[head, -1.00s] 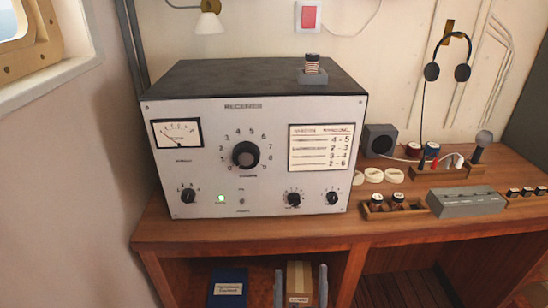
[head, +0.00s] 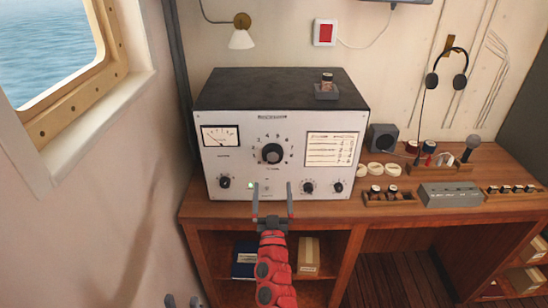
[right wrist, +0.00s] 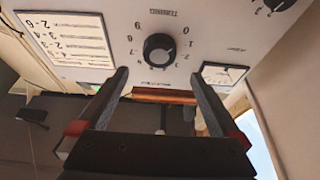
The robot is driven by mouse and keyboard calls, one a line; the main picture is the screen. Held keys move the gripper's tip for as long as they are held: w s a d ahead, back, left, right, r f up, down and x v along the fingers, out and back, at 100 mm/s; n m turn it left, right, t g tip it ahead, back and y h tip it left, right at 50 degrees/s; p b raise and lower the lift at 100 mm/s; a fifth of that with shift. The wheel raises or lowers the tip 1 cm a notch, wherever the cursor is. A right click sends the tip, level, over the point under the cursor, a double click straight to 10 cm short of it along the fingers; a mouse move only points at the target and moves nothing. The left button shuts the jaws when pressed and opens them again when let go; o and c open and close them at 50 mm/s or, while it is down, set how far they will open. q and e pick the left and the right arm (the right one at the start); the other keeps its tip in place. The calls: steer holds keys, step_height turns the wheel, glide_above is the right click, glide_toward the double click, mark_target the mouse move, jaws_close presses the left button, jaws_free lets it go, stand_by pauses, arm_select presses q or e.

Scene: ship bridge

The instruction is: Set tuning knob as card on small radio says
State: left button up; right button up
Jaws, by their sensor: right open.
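A grey-fronted radio with a black top (head: 232,168) stands on the desk. Its large dark tuning knob (head: 271,153), ringed by numbers, sits mid-panel; its pointer is too small to read. The knob also shows upside down in the right wrist view (right wrist: 160,48). A white card with lines and number pairs (head: 331,149) is right of the knob, and also in the right wrist view (right wrist: 66,38). My right gripper (head: 272,188) is open and empty, below the knob and apart from it. My left gripper (head: 183,300) shows only its spread tips at the bottom edge.
Smaller knobs (head: 308,187) line the panel's lower edge, with a meter (head: 220,136) upper left. The wooden desk (head: 410,216) holds a grey box (head: 450,195), white discs (head: 376,170) and a microphone (head: 470,147) to the right. The wall and window are close on the left.

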mark_target(273, 158)
steer(key=p+x, duration=0.1)
steer(key=x, duration=0.9)
steer(key=shift+s, duration=0.1)
steer(key=shift+c, duration=0.3)
steer(key=c, duration=1.1)
